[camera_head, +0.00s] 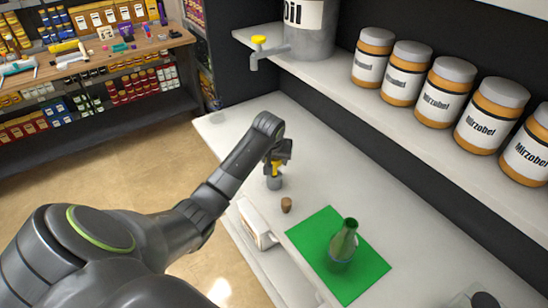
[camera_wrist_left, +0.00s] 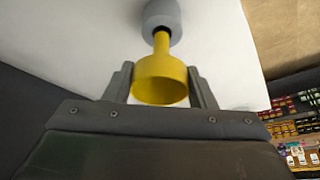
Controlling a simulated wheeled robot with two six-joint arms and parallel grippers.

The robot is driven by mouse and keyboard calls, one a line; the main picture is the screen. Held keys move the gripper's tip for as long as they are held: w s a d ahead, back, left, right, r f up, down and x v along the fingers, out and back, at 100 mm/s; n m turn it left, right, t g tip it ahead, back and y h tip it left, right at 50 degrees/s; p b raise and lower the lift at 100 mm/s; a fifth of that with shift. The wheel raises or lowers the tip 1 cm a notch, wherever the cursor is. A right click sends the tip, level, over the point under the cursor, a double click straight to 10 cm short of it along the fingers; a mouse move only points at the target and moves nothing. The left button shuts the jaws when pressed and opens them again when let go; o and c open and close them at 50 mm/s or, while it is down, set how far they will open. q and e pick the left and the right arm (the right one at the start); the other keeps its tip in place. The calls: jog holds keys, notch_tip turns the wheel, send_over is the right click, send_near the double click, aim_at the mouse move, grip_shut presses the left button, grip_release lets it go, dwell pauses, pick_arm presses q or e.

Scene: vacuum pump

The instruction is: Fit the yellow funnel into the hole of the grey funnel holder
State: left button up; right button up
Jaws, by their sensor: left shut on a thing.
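The yellow funnel (camera_head: 276,169) is between the fingers of my left gripper (camera_head: 279,158), which is shut on it. In the left wrist view the funnel (camera_wrist_left: 161,80) has its wide bowl between the two fingertips of the gripper (camera_wrist_left: 160,85), and its narrow stem points away. The grey funnel holder (camera_head: 274,183) stands on the white counter directly below the funnel. In the left wrist view the stem's end meets the holder (camera_wrist_left: 162,17); I cannot tell how deep it sits in the hole. My right gripper is not in view.
A brown cork-like piece (camera_head: 286,205) and a white box (camera_head: 256,224) are near the counter edge. A green bottle (camera_head: 342,245) stands on a green mat (camera_head: 313,228). Labelled jars (camera_head: 449,90) and a grey tank with a tap (camera_head: 312,42) are on the shelf above.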

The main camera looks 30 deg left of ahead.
pick_arm(q)
jog(key=shift+f, duration=0.35)
dwell(0.4)
jog(key=shift+f, duration=1)
dwell(0.6)
jog(key=shift+f+b, duration=0.45)
jog(key=shift+f, duration=0.65)
dwell(0.5)
jog(key=o, duration=1.1)
jog(key=shift+c, duration=0.2)
jog(key=shift+r, duration=0.15)
jog(key=v, duration=1.7)
